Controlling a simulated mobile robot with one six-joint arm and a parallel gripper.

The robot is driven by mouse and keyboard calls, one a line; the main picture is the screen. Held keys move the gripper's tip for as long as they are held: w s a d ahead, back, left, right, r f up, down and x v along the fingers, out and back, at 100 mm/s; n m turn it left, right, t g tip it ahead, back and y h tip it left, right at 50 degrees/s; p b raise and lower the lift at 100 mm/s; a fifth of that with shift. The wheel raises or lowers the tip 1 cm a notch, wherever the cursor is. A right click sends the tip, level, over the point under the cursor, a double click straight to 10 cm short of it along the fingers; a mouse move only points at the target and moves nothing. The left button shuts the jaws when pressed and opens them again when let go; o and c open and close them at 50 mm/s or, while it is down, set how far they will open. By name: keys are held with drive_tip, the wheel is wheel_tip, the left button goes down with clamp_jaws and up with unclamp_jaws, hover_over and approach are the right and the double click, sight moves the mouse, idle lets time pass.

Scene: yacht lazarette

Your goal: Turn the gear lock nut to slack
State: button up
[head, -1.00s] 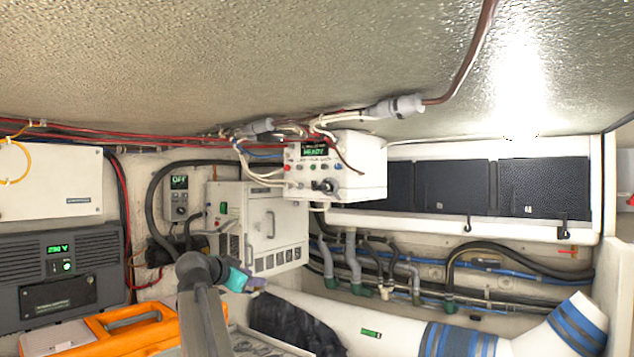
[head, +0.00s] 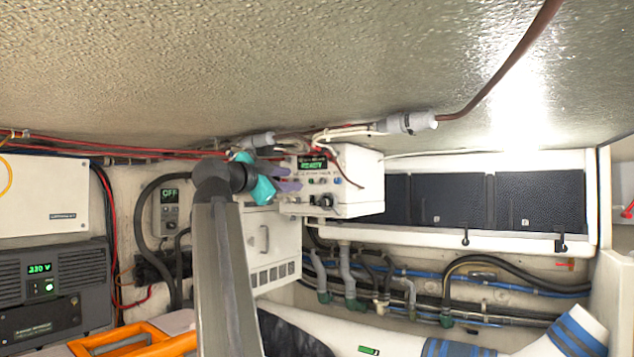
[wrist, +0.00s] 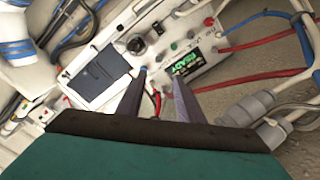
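A white control box (head: 350,185) with a green READY display hangs under the ceiling in the head view. Its face carries small coloured buttons and a black knob (head: 322,201) low on the panel. The box face (wrist: 205,45) and black knob (wrist: 136,45) also show in the wrist view. I see no part clearly marked as the gear lock nut. My teal gripper (head: 293,180) is at the left side of the box face, and it covers part of it. In the wrist view my gripper's fingers (wrist: 160,76) are spread with nothing between them, pointing at the panel.
Red and white cables and a grey connector (wrist: 250,107) run close to my gripper. A white cabinet (head: 280,245) stands below the box. Dark panels (head: 450,200) are to the right, above hoses.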

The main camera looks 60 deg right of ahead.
sight(322, 181)
drive_tip(key=shift+s+d, duration=0.15)
drive_tip(key=shift+d, duration=0.1)
drive_tip(key=d+p, duration=0.5)
drive_tip(key=d, duration=0.7)
drive_tip(key=shift+d+r, duration=0.1)
drive_tip(key=shift+d, duration=0.75)
clamp_jaws()
drive_tip(key=shift+a+f, duration=0.25)
drive_tip(key=shift+a, duration=0.2)
drive_tip(key=shift+d, duration=0.4)
drive_tip(key=shift+r, duration=0.1)
